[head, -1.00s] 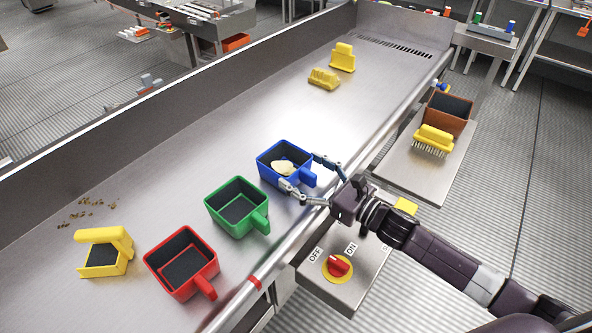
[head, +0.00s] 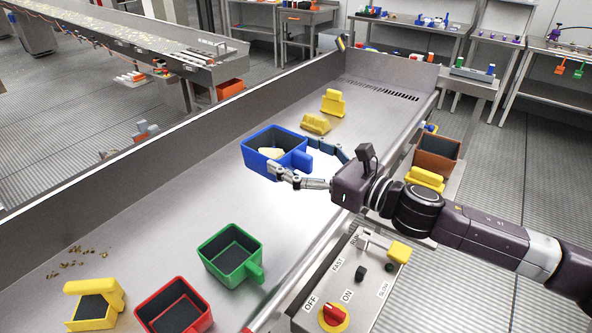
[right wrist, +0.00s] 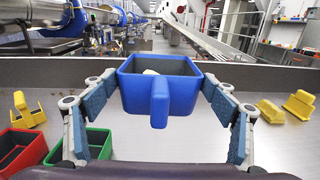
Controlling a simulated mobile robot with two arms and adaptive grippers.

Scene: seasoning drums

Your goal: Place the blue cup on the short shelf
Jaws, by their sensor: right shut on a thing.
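The blue cup (head: 262,141) is a square scoop-like cup with a handle and a pale yellowish lump inside. My right gripper (head: 308,165) is shut on the blue cup and holds it above the metal table (head: 185,210). In the right wrist view the cup (right wrist: 140,97) sits between the two fingers (right wrist: 158,98), with its handle towards the camera. My left gripper is not in view. I cannot tell which thing is the short shelf; metal shelves and tables (head: 480,87) stand at the back right.
A green cup (head: 243,268), a red cup (head: 190,322) and a yellow scoop (head: 112,292) are at the near left. Yellow tools (head: 317,124) lie farther back. A control box with a red knob (head: 333,313) and a brown bin (head: 437,152) are beside the table's right edge.

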